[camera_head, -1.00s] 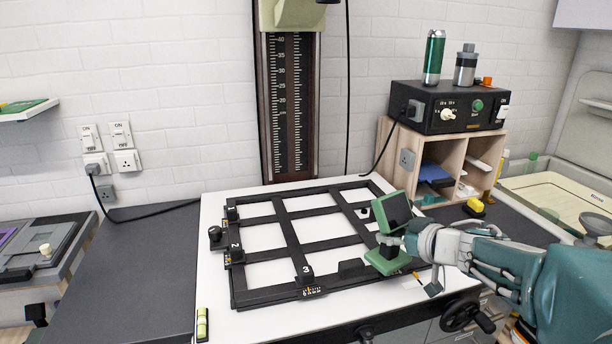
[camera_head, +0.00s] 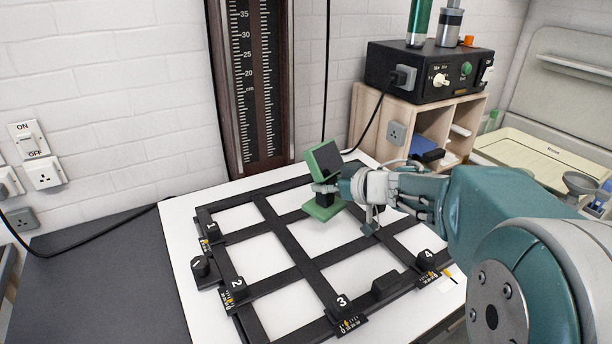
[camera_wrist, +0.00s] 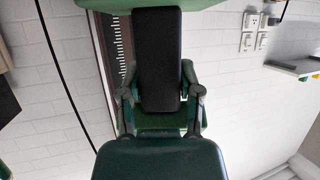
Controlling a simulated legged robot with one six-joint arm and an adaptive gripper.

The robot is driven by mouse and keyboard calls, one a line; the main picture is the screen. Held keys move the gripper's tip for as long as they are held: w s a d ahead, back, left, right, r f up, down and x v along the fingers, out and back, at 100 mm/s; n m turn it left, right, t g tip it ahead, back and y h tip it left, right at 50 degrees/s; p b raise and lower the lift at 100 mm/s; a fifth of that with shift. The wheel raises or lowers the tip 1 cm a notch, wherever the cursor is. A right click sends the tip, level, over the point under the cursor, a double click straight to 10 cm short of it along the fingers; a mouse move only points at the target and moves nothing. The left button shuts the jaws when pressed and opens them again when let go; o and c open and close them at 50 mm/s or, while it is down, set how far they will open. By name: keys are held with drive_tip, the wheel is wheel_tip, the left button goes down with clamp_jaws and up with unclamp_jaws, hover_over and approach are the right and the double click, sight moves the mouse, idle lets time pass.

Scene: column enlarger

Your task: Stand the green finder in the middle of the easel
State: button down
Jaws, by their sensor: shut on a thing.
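The green finder (camera_head: 324,207) has a green square base, a dark stem and a tilted green head with a dark face. My gripper (camera_head: 338,190) comes in from the right and is shut on its stem. The finder looks nearly upright over the upper middle of the black-framed easel (camera_head: 288,247); I cannot tell whether its base touches the easel.
The easel has crossing black bars and numbered black knobs on a white baseboard (camera_head: 180,240). A dark column with a scale (camera_head: 255,80) stands behind it. A black timer box (camera_head: 425,70) sits on a wooden shelf (camera_head: 372,112) at the back right. Dark worktop lies to the left.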

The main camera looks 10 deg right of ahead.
sight(333, 205)
drive_tip(key=shift+d+r, duration=0.1)
drive_tip(key=shift+d, duration=1.05)
drive_tip(key=shift+s+a+f, duration=0.1)
drive_tip(key=shift+a+f, duration=0.3)
drive_tip(key=shift+a, duration=0.25)
drive_tip(key=shift+a+f, duration=0.35)
drive_tip(key=shift+a, duration=0.3)
drive_tip(key=shift+a+f, duration=0.1)
drive_tip(key=shift+f, duration=0.2)
drive_tip(key=shift+d+f, duration=0.95)
drive_tip(key=shift+f, duration=0.6)
drive_tip(key=shift+a+f, duration=0.35)
drive_tip(key=shift+a, duration=0.3)
drive_tip(key=shift+d, duration=0.5)
drive_tip(key=shift+a+r, duration=0.1)
drive_tip(key=shift+a, duration=0.4)
